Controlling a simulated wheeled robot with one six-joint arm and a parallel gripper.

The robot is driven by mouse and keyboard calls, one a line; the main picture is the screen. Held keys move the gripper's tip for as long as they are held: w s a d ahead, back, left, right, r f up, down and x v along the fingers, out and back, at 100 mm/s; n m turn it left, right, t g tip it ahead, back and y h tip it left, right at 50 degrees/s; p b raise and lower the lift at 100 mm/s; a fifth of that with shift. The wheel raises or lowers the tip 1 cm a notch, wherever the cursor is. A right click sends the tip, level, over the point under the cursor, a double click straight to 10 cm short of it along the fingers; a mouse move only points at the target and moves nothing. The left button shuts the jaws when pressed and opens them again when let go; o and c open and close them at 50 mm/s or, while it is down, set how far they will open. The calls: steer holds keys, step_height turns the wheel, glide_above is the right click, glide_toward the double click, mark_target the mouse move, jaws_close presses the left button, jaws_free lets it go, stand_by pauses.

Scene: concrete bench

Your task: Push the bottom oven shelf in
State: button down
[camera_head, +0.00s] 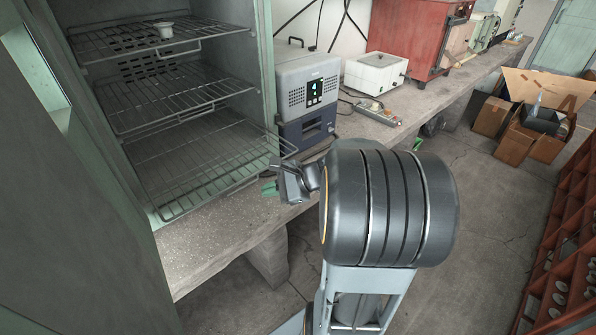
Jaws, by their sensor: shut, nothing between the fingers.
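The open oven (195,15) stands at the left with three wire shelves inside. The bottom oven shelf (195,172) sticks out past the two above it, its front right corner reaching toward my gripper. The middle shelf (172,100) and the top shelf (125,38) sit further back. My gripper (278,172) is shut and empty, just at the right of the bottom shelf's front edge. I cannot tell whether it touches the shelf. My wrist hides part of the bench behind it.
A small white dish (164,30) sits on the top shelf. A grey-blue device (308,95) stands on the concrete bench (215,242) close to the right of the oven. A white box (375,73) and a red cabinet (410,35) stand further along. Floor at the right is open before cardboard boxes (515,143).

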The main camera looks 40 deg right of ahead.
steer(key=w+d+f+m+t+h+b, duration=0.25)
steer(key=d+f+m+t, duration=0.25)
steer(key=d+m, duration=0.4)
steer(key=m+t+h+b, duration=0.2)
steer(key=m+t+h, duration=0.2)
steer(key=m+t, duration=0.15)
glide_toward(294, 153)
steer(key=shift+g, duration=0.45)
steer(key=w, duration=0.2)
steer(key=w+p, duration=0.1)
steer(key=w, duration=0.4)
steer(key=shift+w+a+r+p, duration=0.25)
steer(key=shift+a+r+p, duration=0.05)
steer(key=shift+a, duration=0.1)
